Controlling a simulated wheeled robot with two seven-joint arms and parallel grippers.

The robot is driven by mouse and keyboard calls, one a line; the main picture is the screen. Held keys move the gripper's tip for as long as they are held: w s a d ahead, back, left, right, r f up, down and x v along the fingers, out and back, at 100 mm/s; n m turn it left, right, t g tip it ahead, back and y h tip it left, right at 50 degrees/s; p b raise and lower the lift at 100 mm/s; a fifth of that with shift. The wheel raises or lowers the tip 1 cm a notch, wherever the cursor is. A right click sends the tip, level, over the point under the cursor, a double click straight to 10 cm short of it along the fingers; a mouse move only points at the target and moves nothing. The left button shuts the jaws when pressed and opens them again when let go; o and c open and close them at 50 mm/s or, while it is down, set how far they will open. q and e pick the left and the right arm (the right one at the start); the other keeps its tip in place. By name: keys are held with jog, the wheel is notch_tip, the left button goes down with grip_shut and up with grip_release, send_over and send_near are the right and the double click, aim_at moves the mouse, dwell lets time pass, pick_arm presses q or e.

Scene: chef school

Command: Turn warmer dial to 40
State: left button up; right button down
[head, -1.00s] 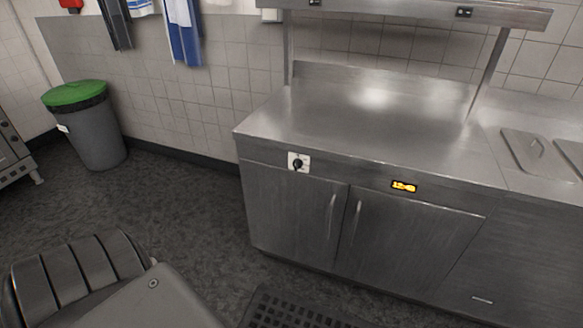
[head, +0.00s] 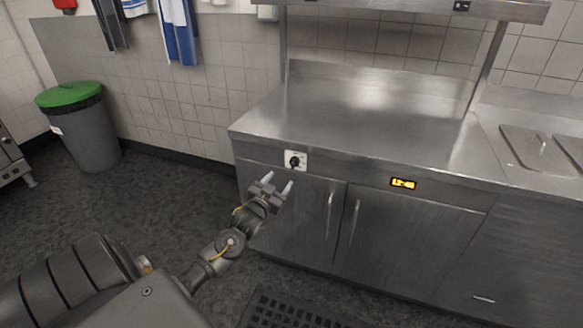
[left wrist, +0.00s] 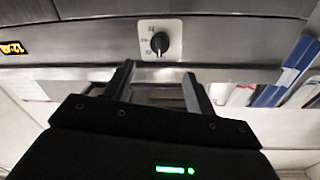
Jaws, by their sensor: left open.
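The warmer dial (head: 295,161) is a black knob on a small white plate, on the front edge of the steel warmer counter (head: 340,115). It also shows in the left wrist view (left wrist: 160,43), with its markings too small to read. My left gripper (head: 279,182) is open and empty, a little below and left of the dial and apart from it. In the left wrist view its two fingers (left wrist: 157,82) point toward the plate, one on each side below the knob. My right gripper is not in view.
A yellow digital display (head: 403,184) sits right of the dial. Cabinet doors with upright handles (head: 330,213) are below. A grey bin with a green lid (head: 88,135) stands at the left. A black perforated mat (head: 290,312) lies on the floor.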

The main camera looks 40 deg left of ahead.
aim_at(292, 165)
pick_arm(q)
jog(key=x, duration=1)
jog(key=shift+w+f, duration=0.1)
jog(key=shift+w, duration=0.1)
jog(key=shift+d, duration=0.1)
jog(key=c, duration=1)
